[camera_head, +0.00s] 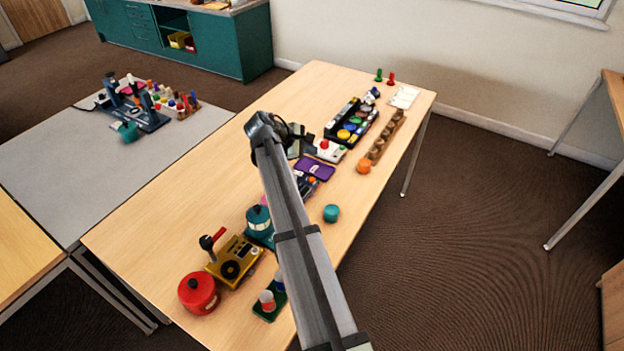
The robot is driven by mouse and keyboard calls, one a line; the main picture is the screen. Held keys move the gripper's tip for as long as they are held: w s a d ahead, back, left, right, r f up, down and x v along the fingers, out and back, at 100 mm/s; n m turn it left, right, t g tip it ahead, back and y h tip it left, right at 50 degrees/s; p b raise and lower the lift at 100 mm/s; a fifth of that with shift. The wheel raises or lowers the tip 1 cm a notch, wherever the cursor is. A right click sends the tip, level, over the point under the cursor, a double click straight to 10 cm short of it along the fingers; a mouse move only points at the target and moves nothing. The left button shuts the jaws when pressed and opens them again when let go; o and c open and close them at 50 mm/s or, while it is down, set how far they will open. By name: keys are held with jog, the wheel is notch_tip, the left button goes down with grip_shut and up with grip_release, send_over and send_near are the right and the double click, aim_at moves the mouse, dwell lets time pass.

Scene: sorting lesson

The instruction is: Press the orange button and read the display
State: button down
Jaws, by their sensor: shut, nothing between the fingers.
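A small orange spot, perhaps the orange button (312,180), shows on a dark blue-purple device (303,188) near the middle of the wooden table. My arm hides part of this device, and I cannot make out a display on it. My gripper (298,150) is at the far end of my arm, above the table and beyond the device, near a white box with a red button (331,151). Its fingers are small and partly hidden; it is shut and holds nothing visible.
A black tray of coloured discs (340,130) stands farther back. A yellow box with a lever (234,262) and red pot (199,293) stand nearer. The table's left side is clear.

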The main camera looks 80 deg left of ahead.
aim_at(310, 181)
jog(key=shift+n, duration=0.4)
jog(key=shift+f, duration=0.1)
jog(key=shift+f, duration=4.3)
jog(key=shift+f, duration=0.25)
jog(key=shift+f, duration=0.2)
jog(key=shift+f, duration=0.45)
jog(key=shift+r, duration=0.9)
